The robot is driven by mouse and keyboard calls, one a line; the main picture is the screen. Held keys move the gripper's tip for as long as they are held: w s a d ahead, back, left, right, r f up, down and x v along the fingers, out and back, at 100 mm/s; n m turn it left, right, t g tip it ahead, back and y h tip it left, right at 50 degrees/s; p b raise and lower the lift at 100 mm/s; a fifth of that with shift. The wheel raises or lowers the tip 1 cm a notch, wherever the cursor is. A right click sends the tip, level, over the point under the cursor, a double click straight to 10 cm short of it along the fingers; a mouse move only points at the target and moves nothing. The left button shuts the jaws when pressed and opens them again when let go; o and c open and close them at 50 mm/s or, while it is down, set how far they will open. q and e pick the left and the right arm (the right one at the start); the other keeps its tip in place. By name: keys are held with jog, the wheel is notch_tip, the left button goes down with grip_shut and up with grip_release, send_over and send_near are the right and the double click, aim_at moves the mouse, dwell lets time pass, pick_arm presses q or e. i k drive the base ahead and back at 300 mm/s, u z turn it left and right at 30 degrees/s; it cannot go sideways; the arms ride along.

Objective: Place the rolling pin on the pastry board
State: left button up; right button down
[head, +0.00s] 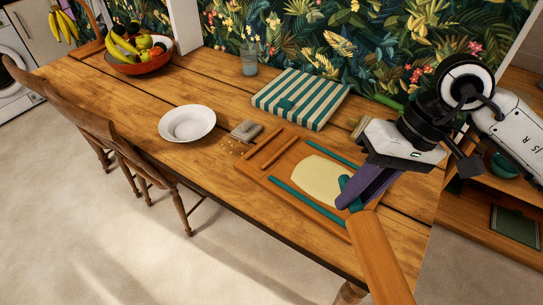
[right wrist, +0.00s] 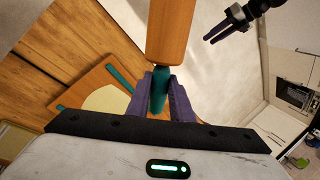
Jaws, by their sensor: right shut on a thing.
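The rolling pin (head: 378,258) has a wooden barrel and teal handles. My right gripper (head: 350,198) has purple fingers and is shut on one teal handle (right wrist: 158,90). The barrel (right wrist: 180,32) sticks out past the fingers, over the table's front edge, and its far end is cut off in both views. The pastry board (head: 246,170) lies on the table left of my right gripper. A pale sheet of dough (head: 318,178) lies on it between two teal strips. A small dark gripper, apparently my left one (right wrist: 212,38), shows in the right wrist view; its opening is unclear.
Two wooden sticks (head: 277,148) lie at the board's left part. A grey block (head: 246,131) and white bowl (head: 187,124) are further left. A striped cloth (head: 300,98), glass (head: 249,60) and fruit bowl (head: 142,62) stand behind. Chairs line the table's front.

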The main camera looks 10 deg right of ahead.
aim_at(273, 148)
jog(key=u, duration=0.45)
jog(key=k, duration=1)
jog(key=u, duration=0.9)
jog(key=i, duration=1.6)
jog(key=z, duration=1.2)
jog(key=i, duration=0.95)
jog(key=z, duration=1.05)
